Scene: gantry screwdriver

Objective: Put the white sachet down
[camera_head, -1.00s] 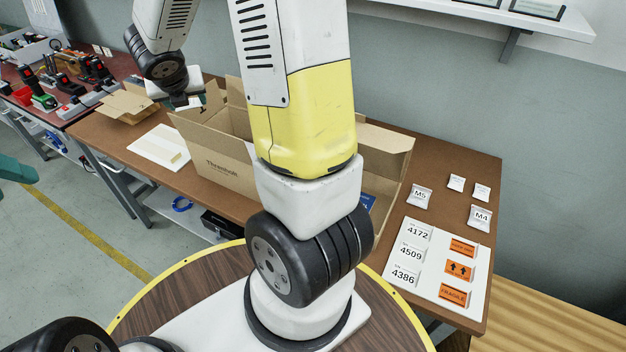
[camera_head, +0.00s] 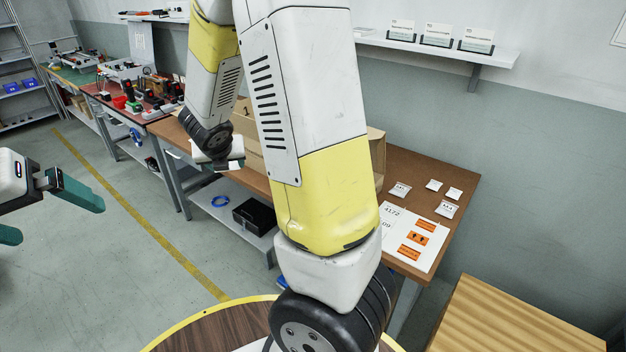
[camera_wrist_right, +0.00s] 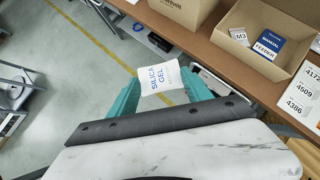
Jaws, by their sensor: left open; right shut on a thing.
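The white sachet (camera_wrist_right: 160,79), printed "SILICA GEL" in blue, is between the teal fingers of my right gripper (camera_wrist_right: 158,88) in the right wrist view. The gripper is shut on it, with floor showing behind it and the table edge beyond. In the head view my right wrist is in front of the table's left part; its fingers and the sachet cannot be made out there. My left gripper (camera_head: 55,218) is open and empty over the floor at the far left of the head view, well away from the table.
The open cardboard box (camera_wrist_right: 234,47) on the brown table (camera_head: 404,165) holds an M3 packet (camera_wrist_right: 240,36) and a blue manual (camera_wrist_right: 268,45). A white label board (camera_head: 391,245) and several small packets lie at the table's right. My arm hides much of the box in the head view.

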